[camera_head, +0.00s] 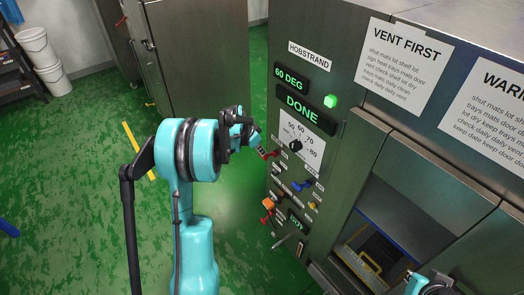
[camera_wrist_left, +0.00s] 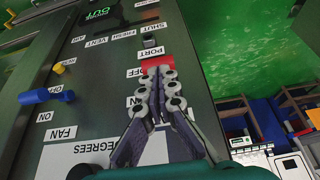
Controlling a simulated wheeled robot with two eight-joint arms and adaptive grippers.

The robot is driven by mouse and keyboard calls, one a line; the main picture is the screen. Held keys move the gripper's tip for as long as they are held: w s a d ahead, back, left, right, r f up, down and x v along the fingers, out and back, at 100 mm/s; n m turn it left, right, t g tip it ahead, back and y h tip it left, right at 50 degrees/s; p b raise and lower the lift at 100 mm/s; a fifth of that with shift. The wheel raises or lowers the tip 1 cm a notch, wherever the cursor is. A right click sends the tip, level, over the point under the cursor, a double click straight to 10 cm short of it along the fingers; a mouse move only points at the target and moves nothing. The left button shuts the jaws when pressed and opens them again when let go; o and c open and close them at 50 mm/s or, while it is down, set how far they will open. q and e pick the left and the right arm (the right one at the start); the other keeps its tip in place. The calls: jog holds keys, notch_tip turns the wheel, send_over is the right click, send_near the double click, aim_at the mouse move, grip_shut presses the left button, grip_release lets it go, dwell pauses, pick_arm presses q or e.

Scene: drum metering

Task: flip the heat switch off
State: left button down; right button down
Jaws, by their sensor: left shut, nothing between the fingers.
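The control panel (camera_head: 290,165) stands right of centre in the head view. A red switch lever (camera_head: 274,153) sits on its left edge below the dial; its name label is too small to read, so I cannot confirm it is the heat switch. My left gripper (camera_head: 263,151) is shut and empty, its tips at this lever. In the left wrist view the closed fingertips (camera_wrist_left: 158,74) overlap a red block (camera_wrist_left: 178,62) beside an OFF label. Contact and the lever's position cannot be told. My right gripper (camera_head: 430,284) shows partly at the bottom right; its fingers are unclear.
A blue fan lever (camera_head: 302,185), a yellow knob (camera_head: 313,205) and an orange handle (camera_head: 268,204) sit lower on the panel. A display (camera_head: 304,115) reads DONE beside a lit green button (camera_head: 330,101). An open chamber (camera_head: 400,215) lies right.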

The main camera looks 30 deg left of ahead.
pick_arm(q)
notch_tip(320, 180, down, 6)
jog(key=s+a+t+b, duration=0.1)
jog(key=s+b, duration=0.1)
jog(key=b, duration=0.3)
jog(key=shift+s+f+h, duration=0.2)
jog(key=shift+h, duration=0.1)
jog(key=shift+r, duration=0.15)
jog(key=shift+r+p, duration=0.45)
jog(key=shift+r, duration=0.25)
